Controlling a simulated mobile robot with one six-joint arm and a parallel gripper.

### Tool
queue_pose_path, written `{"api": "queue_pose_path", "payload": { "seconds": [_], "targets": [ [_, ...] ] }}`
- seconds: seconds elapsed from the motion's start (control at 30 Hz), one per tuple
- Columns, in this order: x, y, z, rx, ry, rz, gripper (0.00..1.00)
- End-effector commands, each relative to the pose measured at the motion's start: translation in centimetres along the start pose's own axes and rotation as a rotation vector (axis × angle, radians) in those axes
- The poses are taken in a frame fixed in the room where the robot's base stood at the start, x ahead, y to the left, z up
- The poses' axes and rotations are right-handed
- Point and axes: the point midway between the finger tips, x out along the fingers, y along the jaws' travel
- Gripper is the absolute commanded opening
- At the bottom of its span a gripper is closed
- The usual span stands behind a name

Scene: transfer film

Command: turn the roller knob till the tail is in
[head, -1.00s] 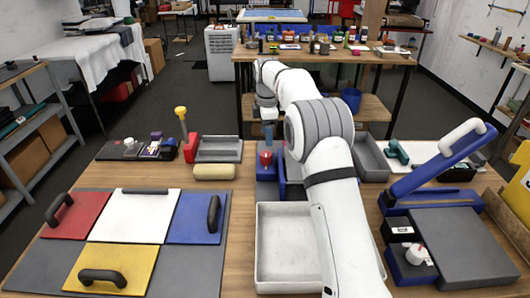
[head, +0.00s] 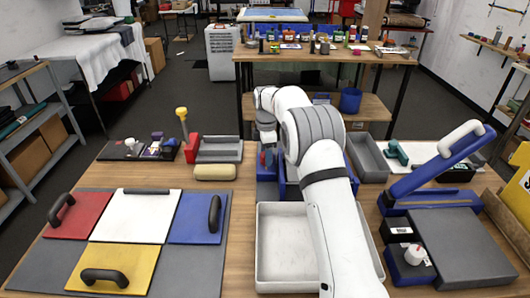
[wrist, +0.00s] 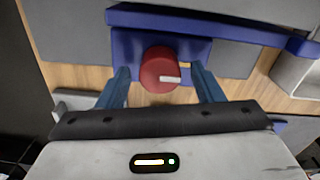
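The red roller knob (wrist: 158,66) with a white pointer mark sits on a blue mount (wrist: 118,46) in the wrist view. The pointer lies toward the right of the picture. My gripper (wrist: 160,72) is open, with one blue finger on each side of the knob and a visible gap at both sides. In the head view, my gripper (head: 268,158) is low over the blue unit (head: 266,191), and my arm hides most of the knob. I cannot make out the film's tail in either view.
A white tray (head: 262,279) stands just in front of the blue unit. A cream roll (head: 214,172) and a grey tray (head: 220,144) lie to the left. A blue press with a white handle (head: 461,137) stands at the right. A board with coloured panels (head: 209,272) fills the front left.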

Motion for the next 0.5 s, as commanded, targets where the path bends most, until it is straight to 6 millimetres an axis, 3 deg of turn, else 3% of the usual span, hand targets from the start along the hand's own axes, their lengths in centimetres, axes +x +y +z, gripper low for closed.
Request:
{"api": "queue_pose_path", "payload": {
  "seconds": [0.5],
  "targets": [
    [-0.06,0.00,0.08,0.001,0.000,0.000,0.18]
  ]
}}
